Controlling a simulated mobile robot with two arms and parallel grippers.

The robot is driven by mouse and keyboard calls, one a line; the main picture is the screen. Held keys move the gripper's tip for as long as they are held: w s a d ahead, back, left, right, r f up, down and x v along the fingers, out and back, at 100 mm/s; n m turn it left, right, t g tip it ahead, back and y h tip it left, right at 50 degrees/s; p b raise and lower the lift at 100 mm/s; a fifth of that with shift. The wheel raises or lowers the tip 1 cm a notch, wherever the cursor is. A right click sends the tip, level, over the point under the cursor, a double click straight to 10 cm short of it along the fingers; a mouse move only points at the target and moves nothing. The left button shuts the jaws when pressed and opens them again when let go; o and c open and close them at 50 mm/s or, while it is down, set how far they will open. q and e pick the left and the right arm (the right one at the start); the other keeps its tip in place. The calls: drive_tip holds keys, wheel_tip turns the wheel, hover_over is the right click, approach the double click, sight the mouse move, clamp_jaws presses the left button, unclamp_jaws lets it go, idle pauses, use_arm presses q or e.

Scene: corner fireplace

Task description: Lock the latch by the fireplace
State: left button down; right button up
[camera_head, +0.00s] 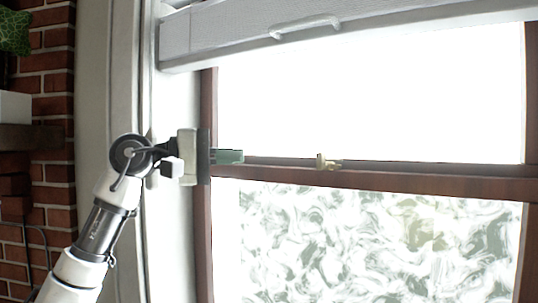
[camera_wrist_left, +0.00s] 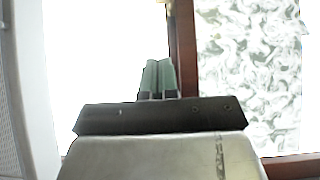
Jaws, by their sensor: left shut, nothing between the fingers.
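The latch (camera_head: 327,162) is a small brass-coloured piece on the middle rail of the brown window frame (camera_head: 430,181). In the left wrist view, a bit of brass (camera_wrist_left: 168,3) shows at the top edge, and I see it only in part. My left gripper (camera_head: 241,156) is shut and empty, with its green fingers together and pointing right along the rail. It is to the left of the latch, with a clear gap between them. In the left wrist view the shut fingers (camera_wrist_left: 158,76) point up toward the brass piece. My right gripper is not in view.
A white blind (camera_head: 250,35) with a handle hangs across the top of the window. A brick wall (camera_head: 50,90) and a dark shelf (camera_head: 30,137) are at the left. The lower pane (camera_head: 380,245) is patterned. The rail between gripper and latch looks clear.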

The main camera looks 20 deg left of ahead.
use_arm(q)
drive_tip(key=p, duration=0.3)
approach(329, 161)
drive_tip(key=w+r, duration=0.1)
drive_tip(key=r, duration=0.1)
drive_tip(key=d+p, duration=0.1)
drive_tip(key=d, duration=0.1)
drive_tip(key=d+p, duration=0.1)
drive_tip(key=shift+d+f, duration=0.4)
drive_tip(key=shift+a, duration=0.15)
